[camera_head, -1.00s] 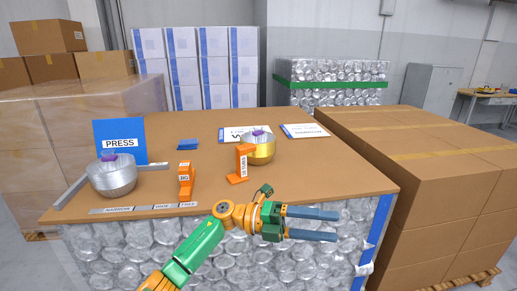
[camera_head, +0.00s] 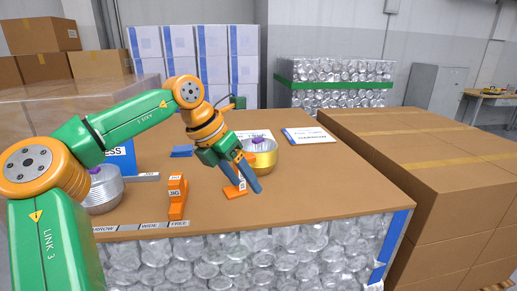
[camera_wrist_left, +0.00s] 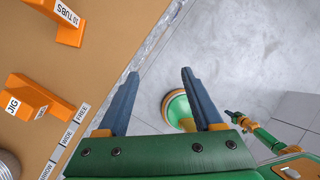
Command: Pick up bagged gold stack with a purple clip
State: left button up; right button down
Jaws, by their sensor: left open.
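The bagged gold stack (camera_head: 262,160) with a purple clip on top stands on the brown table in the head view, right of the table's middle. My left gripper (camera_head: 251,187) is open and empty, pointing down in front of the stack's left side. Its fingers partly cover the stack and the orange block beside it; I cannot tell whether they touch the stack. In the left wrist view the open fingers (camera_wrist_left: 160,74) show with nothing between them, near the table edge, and the gold stack is out of that view.
A silver stack with a purple clip (camera_head: 105,192) stands at the left, partly behind my arm. An orange JIG block (camera_head: 177,197) and an orange labelled block (camera_head: 236,191) stand nearby. A white sign (camera_head: 308,136) lies at the back. The table's right front is clear.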

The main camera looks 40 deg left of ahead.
aim_at(266, 150)
jog(key=i+j, duration=0.45)
jog(key=j, duration=0.15)
jog(key=i+j, duration=0.4)
jog(key=j, duration=0.15)
